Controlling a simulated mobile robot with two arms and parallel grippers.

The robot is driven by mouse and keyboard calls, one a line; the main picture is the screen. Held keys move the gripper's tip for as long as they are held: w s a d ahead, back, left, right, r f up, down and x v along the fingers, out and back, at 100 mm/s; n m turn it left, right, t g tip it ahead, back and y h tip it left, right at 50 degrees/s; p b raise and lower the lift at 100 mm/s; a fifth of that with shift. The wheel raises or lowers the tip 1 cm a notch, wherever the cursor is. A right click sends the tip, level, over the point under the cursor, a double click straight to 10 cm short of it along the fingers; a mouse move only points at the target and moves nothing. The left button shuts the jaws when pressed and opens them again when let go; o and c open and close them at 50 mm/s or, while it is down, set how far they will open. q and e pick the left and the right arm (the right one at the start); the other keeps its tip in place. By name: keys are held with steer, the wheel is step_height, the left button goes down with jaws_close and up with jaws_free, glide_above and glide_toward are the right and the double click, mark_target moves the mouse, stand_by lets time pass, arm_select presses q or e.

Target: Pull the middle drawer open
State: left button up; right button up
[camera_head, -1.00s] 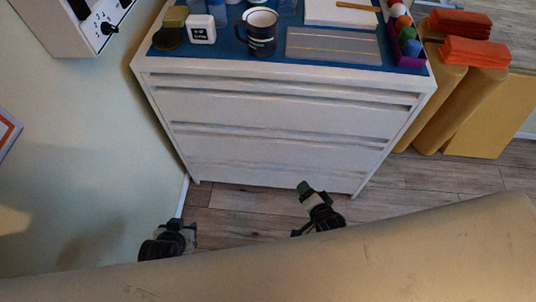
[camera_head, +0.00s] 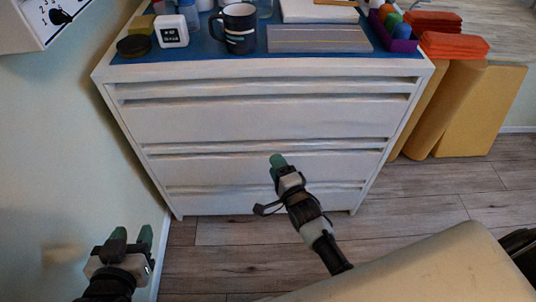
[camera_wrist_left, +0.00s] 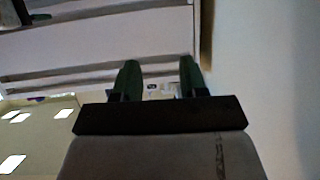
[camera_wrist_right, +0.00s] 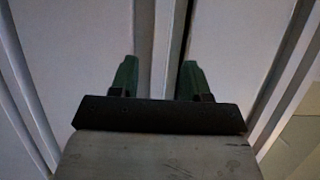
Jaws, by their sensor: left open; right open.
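The white drawer cabinet (camera_head: 260,120) fills the middle of the head view, with long horizontal grip grooves across its front. The middle drawer (camera_head: 265,167) lies below the middle groove and looks closed. My right gripper (camera_head: 278,160) is open in front of this drawer, near the middle groove. In the right wrist view a groove runs upright between its open fingertips (camera_wrist_right: 158,75); I cannot tell whether they touch the front. My left gripper (camera_head: 132,235) is open and empty, low at the left beside the wall. The left wrist view shows its two fingers apart (camera_wrist_left: 160,75).
On the blue cabinet top (camera_head: 205,52) stand a dark mug (camera_head: 237,30), a white timer (camera_head: 171,31) and a purple tray (camera_head: 400,42). Yellow rolls and mats (camera_head: 480,110) with orange cloths (camera_head: 453,45) stand at the right. A pale wall (camera_head: 60,150) is close on the left.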

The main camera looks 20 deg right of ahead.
mark_target(266, 149)
steer(key=w, duration=0.3)
steer(key=w+b, duration=0.1)
steer(key=shift+w+a+f, duration=0.1)
steer(key=shift+w+a, duration=0.1)
steer(key=shift+a, duration=0.05)
arm_select(q)
step_height(266, 149, up, 6)
steer(key=w+d+t+h, duration=0.1)
steer(key=w+t, duration=0.1)
steer(key=t, duration=0.2)
steer(key=shift+d+f+t+h+b, duration=0.2)
steer(key=shift+d+t+h+b, duration=0.1)
steer(key=shift+t+h, duration=0.1)
arm_select(e)
steer(key=shift+w+a, duration=0.1)
steer(key=shift+w, duration=0.65)
arm_select(q)
steer(key=shift+s, duration=0.1)
arm_select(e)
steer(key=shift+c, duration=0.2)
steer(key=shift+s, duration=0.1)
jaws_close()
